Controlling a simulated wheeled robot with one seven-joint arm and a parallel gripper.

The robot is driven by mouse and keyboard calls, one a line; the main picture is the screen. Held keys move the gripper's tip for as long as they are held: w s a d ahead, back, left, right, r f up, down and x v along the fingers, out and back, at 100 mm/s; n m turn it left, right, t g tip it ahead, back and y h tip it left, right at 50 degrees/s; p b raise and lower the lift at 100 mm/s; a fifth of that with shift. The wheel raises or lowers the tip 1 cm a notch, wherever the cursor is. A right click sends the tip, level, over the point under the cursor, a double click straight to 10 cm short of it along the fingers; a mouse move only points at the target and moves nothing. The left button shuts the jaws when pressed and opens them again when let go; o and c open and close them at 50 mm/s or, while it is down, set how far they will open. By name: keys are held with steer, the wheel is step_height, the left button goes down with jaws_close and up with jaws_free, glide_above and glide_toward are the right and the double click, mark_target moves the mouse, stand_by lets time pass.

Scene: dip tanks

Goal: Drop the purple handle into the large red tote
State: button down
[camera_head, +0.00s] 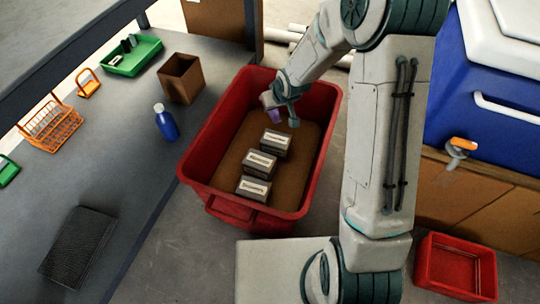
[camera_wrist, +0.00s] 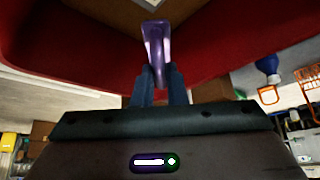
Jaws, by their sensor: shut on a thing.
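The purple handle (camera_wrist: 157,45) is held between the two fingers of my gripper (camera_wrist: 160,82) in the wrist view, sticking out past the fingertips. In the head view the handle (camera_head: 275,116) shows small and partly hidden at my gripper (camera_head: 283,111). My gripper is shut on it, over the far part of the large red tote (camera_head: 222,205), which stands on the floor beside the grey bench. The tote has a brown bottom with several dark boxes with pale labels in a row. The red wall (camera_wrist: 250,42) of the tote fills much of the wrist view. The handle's exact height above the bottom is unclear.
The grey bench (camera_head: 140,165) at left holds a blue bottle (camera_head: 166,123), a brown box (camera_head: 181,79), a green tray (camera_head: 133,56), an orange basket (camera_head: 52,127) and a dark mat (camera_head: 78,246). A small red bin (camera_head: 455,266) and a blue cooler (camera_head: 490,110) are at right.

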steer(key=shift+f, duration=0.5)
steer(key=shift+r, duration=0.1)
steer(key=c, duration=1.4)
jaws_free()
steer(key=p+v, duration=0.6)
steer(key=v, duration=0.7)
steer(key=shift+s+r, duration=0.15)
steer(key=shift+r, duration=0.25)
